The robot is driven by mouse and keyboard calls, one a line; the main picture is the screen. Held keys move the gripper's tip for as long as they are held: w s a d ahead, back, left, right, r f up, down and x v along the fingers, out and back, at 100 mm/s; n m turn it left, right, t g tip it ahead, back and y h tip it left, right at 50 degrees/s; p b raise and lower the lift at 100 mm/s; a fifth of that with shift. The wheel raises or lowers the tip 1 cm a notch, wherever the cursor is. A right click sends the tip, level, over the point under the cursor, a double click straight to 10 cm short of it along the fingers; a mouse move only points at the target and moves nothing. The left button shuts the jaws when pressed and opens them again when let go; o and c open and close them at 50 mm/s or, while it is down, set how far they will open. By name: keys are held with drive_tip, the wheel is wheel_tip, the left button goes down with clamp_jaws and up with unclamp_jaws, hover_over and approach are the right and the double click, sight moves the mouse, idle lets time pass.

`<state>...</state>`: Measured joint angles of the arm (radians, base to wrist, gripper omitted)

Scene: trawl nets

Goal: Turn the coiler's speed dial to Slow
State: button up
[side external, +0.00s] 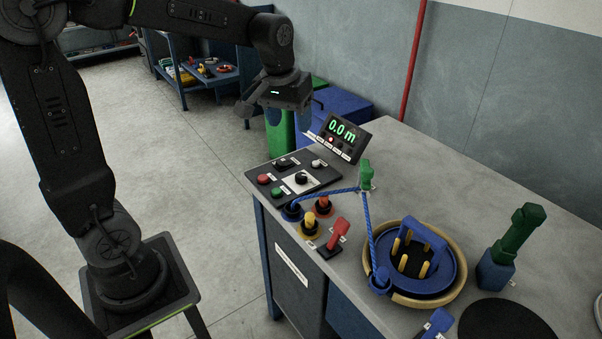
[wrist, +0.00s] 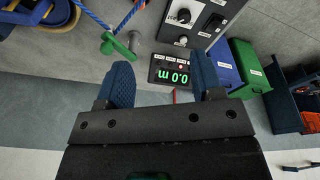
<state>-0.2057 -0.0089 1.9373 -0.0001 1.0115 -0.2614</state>
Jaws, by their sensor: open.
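The coiler's control panel (side external: 270,184) is a dark slab at the back left end of the grey bench. A black round dial (side external: 301,178) sits on a white labelled plate on it. The dial also shows at the top of the wrist view (wrist: 184,16), with its plate; the lettering is too small to read and its setting is unclear. My gripper (side external: 262,112) is above and behind the panel, apart from it. In the wrist view my gripper (wrist: 160,62) is open, with blue fingers and nothing between them except the display in the background.
A display (side external: 342,132) reading 0.0 m stands behind the panel. A blue rope (side external: 330,191) runs past a green post (side external: 366,174) to the coil tray (side external: 456,290). A red lever (side external: 336,234) stands in front.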

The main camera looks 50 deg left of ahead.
sight(301, 175)
drive_tip(key=w+a+f+n+g, duration=0.2)
drive_tip(key=w+a+f+n, duration=0.2)
drive_tip(key=w+a+f, duration=0.5)
wheel_tip(301, 175, down, 14)
drive_tip(key=shift+d+f, duration=0.15)
drive_tip(key=c, duration=0.9)
